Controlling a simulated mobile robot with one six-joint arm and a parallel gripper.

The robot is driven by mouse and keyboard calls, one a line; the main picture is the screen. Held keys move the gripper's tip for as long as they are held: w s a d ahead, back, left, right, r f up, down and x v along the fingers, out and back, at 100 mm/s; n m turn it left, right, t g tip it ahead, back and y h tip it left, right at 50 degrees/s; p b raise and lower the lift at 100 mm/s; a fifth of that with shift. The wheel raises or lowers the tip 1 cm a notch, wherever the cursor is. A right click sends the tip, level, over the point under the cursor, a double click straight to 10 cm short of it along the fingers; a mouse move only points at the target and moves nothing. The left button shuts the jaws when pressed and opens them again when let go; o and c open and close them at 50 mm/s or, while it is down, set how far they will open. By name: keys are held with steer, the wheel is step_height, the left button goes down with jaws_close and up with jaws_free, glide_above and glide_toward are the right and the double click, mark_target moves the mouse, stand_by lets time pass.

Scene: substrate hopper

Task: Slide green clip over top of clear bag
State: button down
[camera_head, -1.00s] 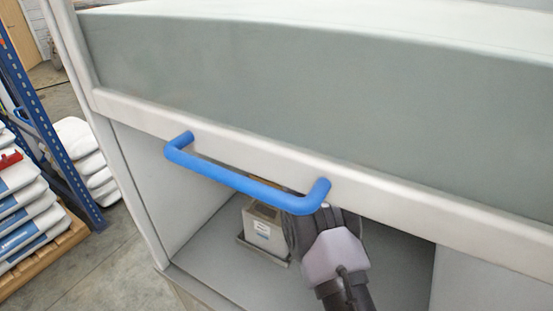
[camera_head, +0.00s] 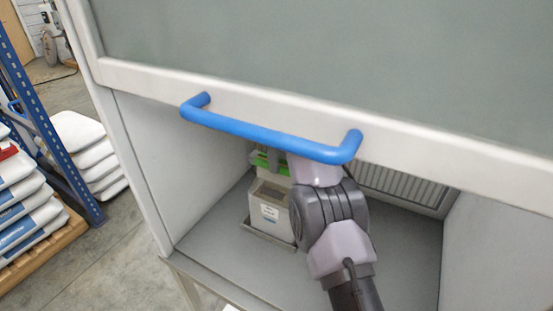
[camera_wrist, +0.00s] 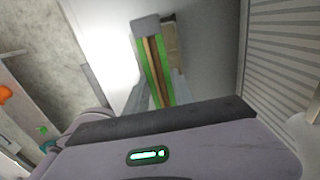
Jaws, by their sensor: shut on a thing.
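My gripper (camera_head: 272,158) is under the raised hood front and is shut on the green clip (camera_head: 260,161). In the wrist view the clip (camera_wrist: 141,55) shows as two green edges with a brown strip between them, running away from the gripper body. My arm hides the right side of this area.
The blue handle (camera_head: 262,132) and the hood's front edge (camera_head: 433,142) are close above my arm. A slatted grille (camera_head: 402,186) is on the back wall. The cabinet floor (camera_head: 415,262) is clear to the right. Stacked sacks (camera_head: 82,150) are outside at left.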

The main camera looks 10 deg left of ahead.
stand_by(0.3)
steer(key=c, duration=1)
jaws_free()
steer(key=shift+o, duration=0.5)
steer(key=o, duration=0.5)
step_height(320, 180, up, 7)
steer(key=p, duration=0.7)
steer(key=shift+s+r, duration=0.1)
